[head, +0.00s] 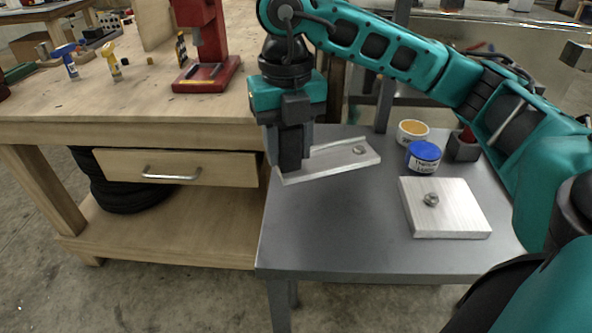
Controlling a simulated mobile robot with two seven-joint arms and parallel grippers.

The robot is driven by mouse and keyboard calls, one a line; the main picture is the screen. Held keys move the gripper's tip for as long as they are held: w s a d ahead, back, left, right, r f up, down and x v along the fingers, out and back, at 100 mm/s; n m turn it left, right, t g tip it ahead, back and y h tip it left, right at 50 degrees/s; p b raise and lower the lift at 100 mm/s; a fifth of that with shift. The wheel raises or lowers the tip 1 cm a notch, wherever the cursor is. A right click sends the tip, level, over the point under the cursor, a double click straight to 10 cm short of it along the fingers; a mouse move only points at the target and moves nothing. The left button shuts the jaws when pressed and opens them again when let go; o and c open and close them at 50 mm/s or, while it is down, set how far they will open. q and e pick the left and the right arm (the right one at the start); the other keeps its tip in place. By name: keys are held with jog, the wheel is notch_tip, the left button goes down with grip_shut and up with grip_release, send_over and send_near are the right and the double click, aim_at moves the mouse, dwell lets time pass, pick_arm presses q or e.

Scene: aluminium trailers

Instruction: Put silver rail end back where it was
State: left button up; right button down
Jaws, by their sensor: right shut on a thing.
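A flat silver rail end (340,160) with a bolt near its right end is at the back left of the grey metal table. My right gripper (291,165) points down over its left end and is shut on it. The gripper's fingers hide part of that end. I cannot tell whether the rail end rests on the table or is held just above it. My left gripper is not in view.
A square silver plate with a bolt (445,207) lies at the table's right. A blue-lidded tin (424,157), an orange-topped tin (412,133) and a dark cup (463,146) stand behind it. The table's front middle (330,230) is clear. A wooden workbench (130,105) adjoins at left.

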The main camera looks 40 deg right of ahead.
aim_at(288, 170)
notch_tip(288, 170, down, 5)
jog(key=shift+r+b, duration=0.15)
jog(key=shift+b, duration=0.15)
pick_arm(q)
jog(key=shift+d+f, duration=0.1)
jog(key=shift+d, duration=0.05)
pick_arm(e)
jog(key=c, duration=1.1)
grip_release()
jog(key=shift+f, duration=0.25)
jog(key=o, duration=0.5)
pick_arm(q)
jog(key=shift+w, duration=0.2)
pick_arm(e)
jog(key=shift+r, duration=0.1)
